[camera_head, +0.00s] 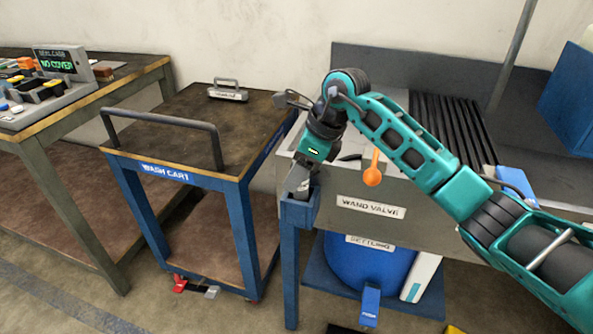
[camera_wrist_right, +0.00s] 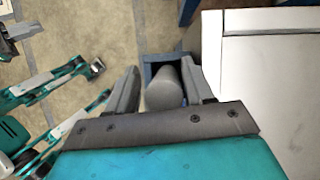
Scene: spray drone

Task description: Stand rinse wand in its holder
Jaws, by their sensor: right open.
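The blue box-shaped wand holder (camera_head: 299,212) is fixed at the front left corner of the wash sink. It also shows in the right wrist view (camera_wrist_right: 150,62). The rinse wand shows there as a grey cylinder (camera_wrist_right: 163,90), its rounded end toward the camera and its far part within the holder's square opening. My right gripper (camera_head: 297,188) points down just above the holder. Its fingers (camera_wrist_right: 161,88) are open, one on each side of the wand, with a gap at the left finger. How deep the wand sits is hidden.
The sink front (camera_head: 410,221) bears a "wand valve" label and an orange lever (camera_head: 373,172). A blue barrel (camera_head: 355,265) stands below it. The wash cart (camera_head: 185,125) is to the left, with a small labelled block (camera_head: 228,93) on top. Floor is open between cart and sink.

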